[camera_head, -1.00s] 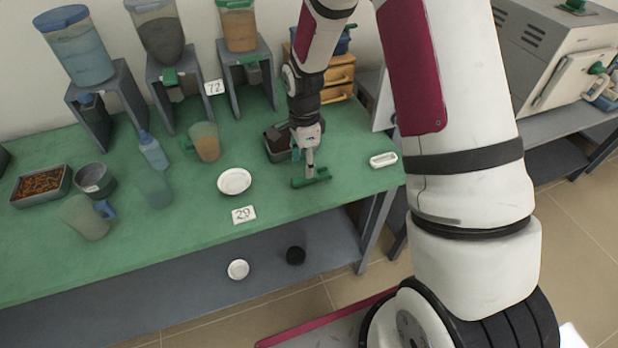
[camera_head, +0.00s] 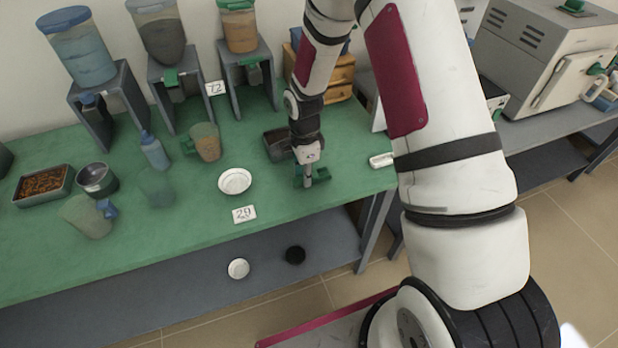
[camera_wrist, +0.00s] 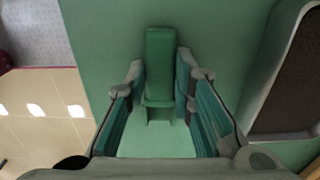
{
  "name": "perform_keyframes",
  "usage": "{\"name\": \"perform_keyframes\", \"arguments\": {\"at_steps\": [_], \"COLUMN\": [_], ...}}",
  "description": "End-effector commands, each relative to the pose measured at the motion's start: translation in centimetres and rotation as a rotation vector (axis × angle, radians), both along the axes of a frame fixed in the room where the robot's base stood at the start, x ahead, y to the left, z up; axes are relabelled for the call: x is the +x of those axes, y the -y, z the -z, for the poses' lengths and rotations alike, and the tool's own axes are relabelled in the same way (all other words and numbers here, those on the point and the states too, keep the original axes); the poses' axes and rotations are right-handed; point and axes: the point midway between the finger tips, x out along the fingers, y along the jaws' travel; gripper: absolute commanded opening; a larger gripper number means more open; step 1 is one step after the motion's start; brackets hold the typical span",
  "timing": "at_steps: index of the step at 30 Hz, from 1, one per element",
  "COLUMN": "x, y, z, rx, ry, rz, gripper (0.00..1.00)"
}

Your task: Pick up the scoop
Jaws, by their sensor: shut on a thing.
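The scoop (camera_head: 320,174) is a small green tool near the front right of the green table in the head view. In the wrist view, the scoop (camera_wrist: 160,52) lies between the finger pads, with its narrow part pointing away from the wrist. My gripper (camera_head: 308,176) points down and is shut on the scoop; the fingers (camera_wrist: 160,82) stand on either side of it. Part of the scoop is hidden by the gripper in the head view. I cannot tell whether it touches the table.
A dark tray (camera_head: 277,147) stands just behind the gripper. A white dish (camera_head: 381,161) is to the right, a white bowl (camera_head: 234,181) and the number 29 card (camera_head: 244,214) to the left. Jugs, bottles and dispensers fill the left. The table's front edge is close.

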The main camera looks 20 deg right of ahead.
Motion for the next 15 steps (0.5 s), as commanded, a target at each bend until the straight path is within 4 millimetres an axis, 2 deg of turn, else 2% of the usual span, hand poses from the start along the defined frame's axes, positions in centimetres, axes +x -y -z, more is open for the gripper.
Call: {"name": "perform_keyframes", "arguments": {"at_steps": [8,15], "x": [0.0,0.1], "y": [0.0,0.0], "z": [-0.1,-1.6], "rx": [0.000,-0.001], "ry": [0.000,0.003], "rz": [0.000,0.000], "gripper": [0.03,0.03]}}
